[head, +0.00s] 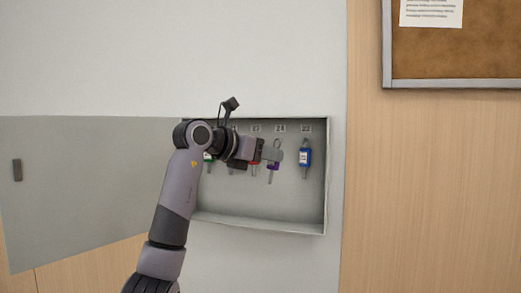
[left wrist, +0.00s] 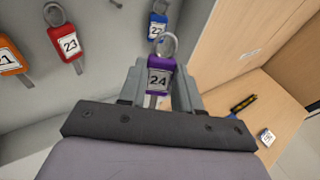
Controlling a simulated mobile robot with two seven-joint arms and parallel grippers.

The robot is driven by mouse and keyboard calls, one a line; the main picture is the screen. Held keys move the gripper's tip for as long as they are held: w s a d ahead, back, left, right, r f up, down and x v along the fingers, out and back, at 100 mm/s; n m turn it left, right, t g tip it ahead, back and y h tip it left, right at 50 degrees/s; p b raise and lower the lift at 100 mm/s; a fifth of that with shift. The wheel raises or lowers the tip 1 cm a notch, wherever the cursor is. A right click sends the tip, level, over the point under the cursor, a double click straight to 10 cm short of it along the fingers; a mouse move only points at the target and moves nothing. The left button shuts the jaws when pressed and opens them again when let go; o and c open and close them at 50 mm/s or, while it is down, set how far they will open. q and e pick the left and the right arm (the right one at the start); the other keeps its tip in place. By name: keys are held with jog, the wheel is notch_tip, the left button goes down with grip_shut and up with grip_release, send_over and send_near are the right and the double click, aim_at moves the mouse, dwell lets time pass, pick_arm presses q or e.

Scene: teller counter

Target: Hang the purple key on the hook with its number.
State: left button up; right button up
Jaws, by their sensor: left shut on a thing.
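The purple key (left wrist: 158,78), its tag marked 24, is between the fingers of my left gripper (left wrist: 160,88), which is shut on it. In the head view the gripper (head: 272,154) is inside the open key cabinet, and the purple key (head: 272,167) shows at its fingertips, shaft down. Its ring is up, just below the label 24 (head: 280,128). I cannot tell whether the ring is around a hook or only in front of it. The hook itself is not clear. My right gripper is not in view.
The open grey cabinet (head: 322,200) has its door (head: 85,190) swung left. A blue key (head: 305,157) hangs right of the gripper; a red key (left wrist: 68,42) and an orange key (left wrist: 10,57) hang on the other side. A wooden surface (left wrist: 268,100) lies below.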

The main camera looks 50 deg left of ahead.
pick_arm(q)
jog(key=w+a+p, duration=0.3)
jog(key=w+a, duration=0.3)
jog(key=w, duration=0.1)
jog(key=shift+w+a+f+n+y+p, duration=0.2)
jog(key=shift+w+n+y+p, duration=0.1)
jog(key=shift+w+y+p, duration=0.1)
dwell(1.0)
dwell(0.5)
jog(key=o, duration=1.1)
jog(key=shift+d, duration=0.1)
jog(key=shift+s+r, duration=0.1)
